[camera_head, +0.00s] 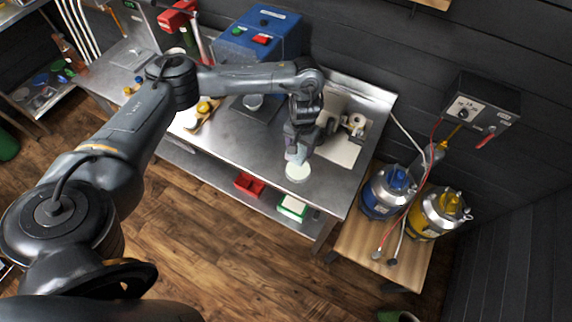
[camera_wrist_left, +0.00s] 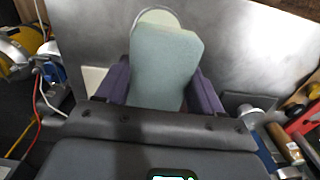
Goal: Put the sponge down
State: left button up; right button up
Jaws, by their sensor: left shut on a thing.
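My left gripper (camera_head: 298,150) is shut on a pale green sponge (camera_wrist_left: 165,65), above the front right part of the steel table (camera_head: 240,150). In the left wrist view, the purple fingers (camera_wrist_left: 155,90) grip the sponge from both sides. A round pale dish (camera_head: 298,172) lies on the table by the sponge; in the left wrist view its rim (camera_wrist_left: 158,17) shows beyond the sponge's far end. I cannot tell whether the sponge touches the dish. My right gripper is not in view.
A blue machine (camera_head: 262,38) stands at the back of the table. A white roll (camera_head: 356,121) is right of my gripper. Blue (camera_head: 385,190) and yellow (camera_head: 437,212) vessels stand on a wooden stand to the right. Bare steel lies left of the dish.

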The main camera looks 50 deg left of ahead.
pick_arm(q)
jog(key=shift+s+a+f, duration=0.3)
jog(key=shift+s+f, duration=0.05)
jog(key=shift+f, duration=0.1)
jog(key=shift+s+a+f, duration=0.45)
jog(key=shift+s, duration=0.05)
jog(key=shift+s+a+f, duration=0.2)
jog(key=shift+s+f, duration=0.15)
jog(key=shift+f, duration=0.15)
jog(key=b, duration=0.5)
send_over(263, 160)
jog(key=f, duration=0.6)
jog(key=shift+w+d+f, duration=0.15)
jog(key=shift+d+f, duration=0.05)
jog(key=shift+a+f, duration=0.2)
jog(key=shift+a, duration=0.05)
jog(key=shift+f, duration=1.95)
jog(key=o, duration=1.1)
jog(key=shift+f, duration=0.15)
